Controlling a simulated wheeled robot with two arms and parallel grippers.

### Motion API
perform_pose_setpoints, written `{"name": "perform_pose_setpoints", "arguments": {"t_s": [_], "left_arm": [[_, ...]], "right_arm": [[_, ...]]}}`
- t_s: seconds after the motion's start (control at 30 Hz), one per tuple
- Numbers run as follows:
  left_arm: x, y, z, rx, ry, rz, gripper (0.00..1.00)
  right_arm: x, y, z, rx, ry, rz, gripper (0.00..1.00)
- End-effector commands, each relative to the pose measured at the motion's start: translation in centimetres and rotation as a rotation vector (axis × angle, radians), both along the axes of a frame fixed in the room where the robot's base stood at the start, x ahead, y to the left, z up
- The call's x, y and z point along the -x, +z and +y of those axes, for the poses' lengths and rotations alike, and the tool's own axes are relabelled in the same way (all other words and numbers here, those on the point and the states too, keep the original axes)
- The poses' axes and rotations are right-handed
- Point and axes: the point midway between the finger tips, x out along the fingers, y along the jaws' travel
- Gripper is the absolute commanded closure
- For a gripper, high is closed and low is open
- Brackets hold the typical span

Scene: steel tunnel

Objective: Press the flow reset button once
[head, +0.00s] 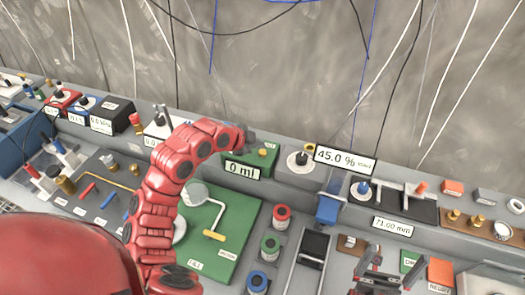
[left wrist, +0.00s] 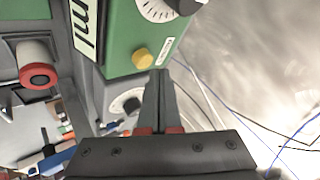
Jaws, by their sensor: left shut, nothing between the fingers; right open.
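The green flow box (head: 266,160) with a "0 ml" display (head: 242,171) stands on the back shelf in the head view. In the left wrist view, the green box (left wrist: 115,62) has a round yellow button (left wrist: 142,58) beside a small white label, too small to read. A dial (left wrist: 160,9) is on the same face. My left gripper (head: 248,138) is at the box's upper edge. Its fingers (left wrist: 160,74) are shut and empty, with the tips just beside the button; I cannot tell whether they touch it. My right gripper (head: 387,262) is open and empty at the lower right.
A "45.0 %" display (head: 345,160) and a round dial (head: 300,160) stand right of the green box. A green board (head: 215,258) with a white pipe lies in front. Red, green and blue spools (head: 281,213) stand beside it. Cables hang down the back wall.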

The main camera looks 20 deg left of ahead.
Motion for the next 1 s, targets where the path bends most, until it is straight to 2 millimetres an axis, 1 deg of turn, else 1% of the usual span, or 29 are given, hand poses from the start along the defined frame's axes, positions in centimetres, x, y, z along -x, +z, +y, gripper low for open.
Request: {"name": "perform_pose_setpoints", "arguments": {"t_s": [0.17,0.5,0.6,1.0], "left_arm": [[0.0,0.8,0.0,0.002,-0.001,-0.001,1.0],[-0.1,4.4,-0.1,0.001,-0.001,-0.006,1.0],[0.0,5.0,-0.1,0.0,-0.002,-0.002,1.0],[0.0,5.0,0.0,-0.001,-0.001,0.0,1.0]], "right_arm": [[0.0,0.4,0.0,0.0,0.0,0.0,0.0],[0.0,1.5,0.0,0.0,0.0,0.0,0.0],[0.0,1.7,0.0,0.0,0.0,0.0,0.0],[0.0,1.6,0.0,0.0,0.0,0.0,0.0]]}}
